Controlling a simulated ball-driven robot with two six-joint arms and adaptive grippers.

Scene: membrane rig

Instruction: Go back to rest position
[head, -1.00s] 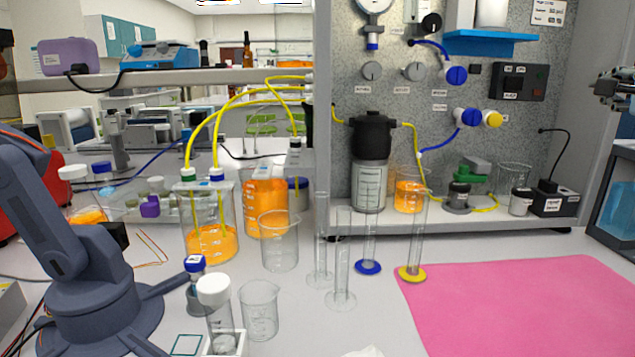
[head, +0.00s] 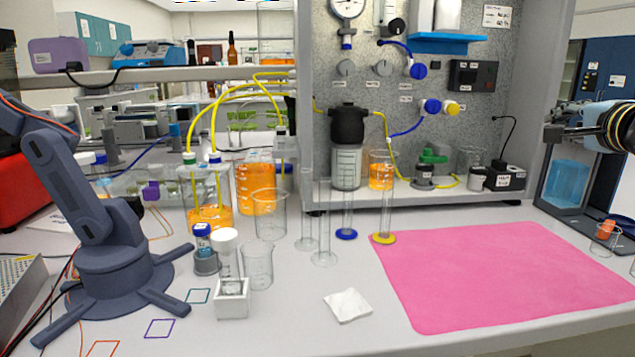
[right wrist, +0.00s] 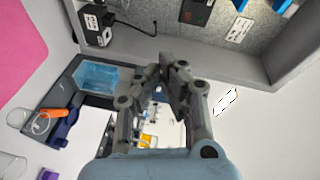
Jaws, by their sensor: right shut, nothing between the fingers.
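My right gripper (head: 550,133) is at the right edge of the head view, up in the air, with its fingers pointing left toward the rig. In the right wrist view the gripper (right wrist: 167,68) has its fingertips together, with nothing between them. It is clear of the bench and touches nothing that I can see. My left gripper is not in view.
The membrane rig's grey panel (head: 440,120) stands at the back centre. A pink mat (head: 490,275) lies empty at the right. Glass cylinders, beakers and a blue-grey desktop arm (head: 80,200) crowd the left. A white wipe (head: 347,305) lies front centre.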

